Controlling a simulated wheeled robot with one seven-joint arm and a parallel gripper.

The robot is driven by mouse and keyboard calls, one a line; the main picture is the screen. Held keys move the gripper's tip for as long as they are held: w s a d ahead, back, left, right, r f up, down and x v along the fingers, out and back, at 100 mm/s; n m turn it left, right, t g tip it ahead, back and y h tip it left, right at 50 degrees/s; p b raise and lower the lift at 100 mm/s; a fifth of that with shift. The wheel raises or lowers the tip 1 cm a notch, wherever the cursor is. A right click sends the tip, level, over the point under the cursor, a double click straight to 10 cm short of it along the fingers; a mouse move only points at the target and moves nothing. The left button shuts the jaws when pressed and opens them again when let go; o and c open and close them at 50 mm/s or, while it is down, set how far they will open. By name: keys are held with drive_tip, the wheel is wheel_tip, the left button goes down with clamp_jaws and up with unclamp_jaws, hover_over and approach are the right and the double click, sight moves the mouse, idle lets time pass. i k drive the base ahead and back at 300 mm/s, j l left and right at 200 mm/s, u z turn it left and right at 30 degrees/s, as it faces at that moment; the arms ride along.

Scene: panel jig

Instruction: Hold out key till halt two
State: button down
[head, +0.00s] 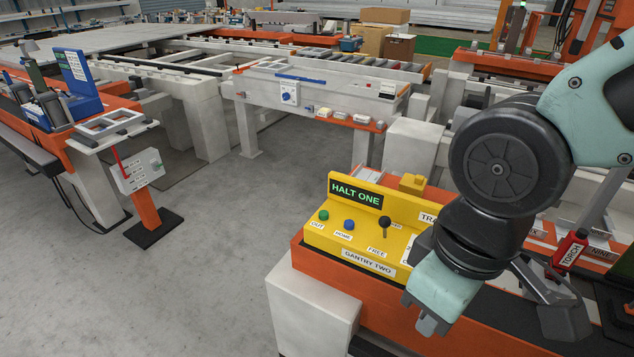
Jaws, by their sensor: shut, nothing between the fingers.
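The yellow control box (410,213), labelled GANTRY TWO, stands on an orange bench. Its dark display (356,194) reads HALT ONE in green. The OUT key (323,215) is a green button at the left of the sloped face. Nothing touches or covers it. A blue HOME key (349,225) is just right of it. A black-knobbed lever (384,226) stands by the FREE label. My gripper (432,325) is shut and empty, pointing down in front of the box's right end, apart from the OUT key. My arm hides the box's right part and some labels.
A grey block (314,306) is at the bench's left end. Grey floor (230,260) lies open to the left. A jig bench (320,90) and gantry rails are behind.

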sight(323, 215)
drive_tip(key=i+j, duration=0.1)
drive_tip(key=i, duration=0.65)
drive_tip(key=u, duration=1.25)
